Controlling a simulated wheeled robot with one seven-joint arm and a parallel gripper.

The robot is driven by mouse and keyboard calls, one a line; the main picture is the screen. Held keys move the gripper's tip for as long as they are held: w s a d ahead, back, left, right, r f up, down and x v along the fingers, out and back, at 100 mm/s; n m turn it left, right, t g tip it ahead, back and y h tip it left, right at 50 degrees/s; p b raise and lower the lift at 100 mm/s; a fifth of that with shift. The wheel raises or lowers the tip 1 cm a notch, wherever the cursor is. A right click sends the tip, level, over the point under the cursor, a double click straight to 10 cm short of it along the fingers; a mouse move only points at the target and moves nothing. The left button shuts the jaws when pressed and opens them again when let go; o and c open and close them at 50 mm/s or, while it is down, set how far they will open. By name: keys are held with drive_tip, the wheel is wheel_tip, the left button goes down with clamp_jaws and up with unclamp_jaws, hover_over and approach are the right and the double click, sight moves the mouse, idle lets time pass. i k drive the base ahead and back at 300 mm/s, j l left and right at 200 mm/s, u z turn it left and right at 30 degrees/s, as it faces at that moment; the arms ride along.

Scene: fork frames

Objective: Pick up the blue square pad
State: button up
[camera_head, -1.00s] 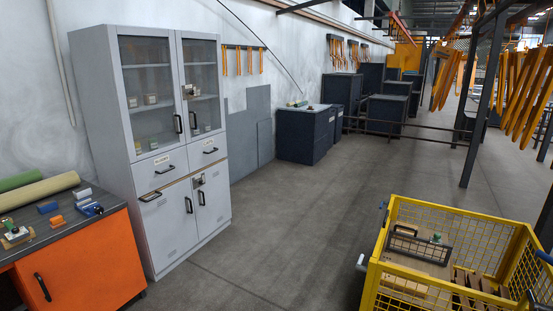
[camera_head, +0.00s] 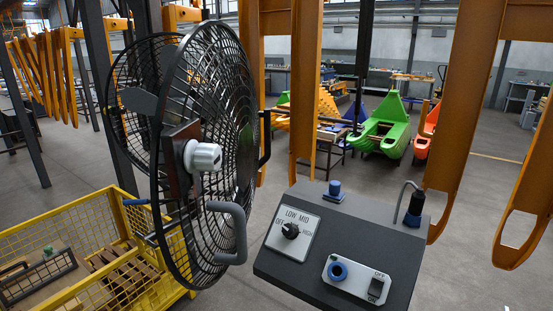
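My gripper is not in view.
A large black fan (camera_head: 205,110) with a grey handle stands close in front. A yellow mesh cart (camera_head: 75,225) stands at lower left. Orange hanging beams (camera_head: 462,110) block the right. Behind are a green boat-shaped object (camera_head: 383,132) and workbenches (camera_head: 410,80). Grey floor lies open at far right.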

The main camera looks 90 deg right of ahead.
sight(334, 195)
drive_tip(key=z, duration=0.85)
drive_tip(key=k+l+z, duration=0.1)
drive_tip(key=z, duration=0.35)
drive_tip(key=l+z, duration=0.1)
drive_tip(key=z, duration=0.75)
drive_tip(key=l+z, duration=0.15)
drive_tip(key=z, duration=0.3)
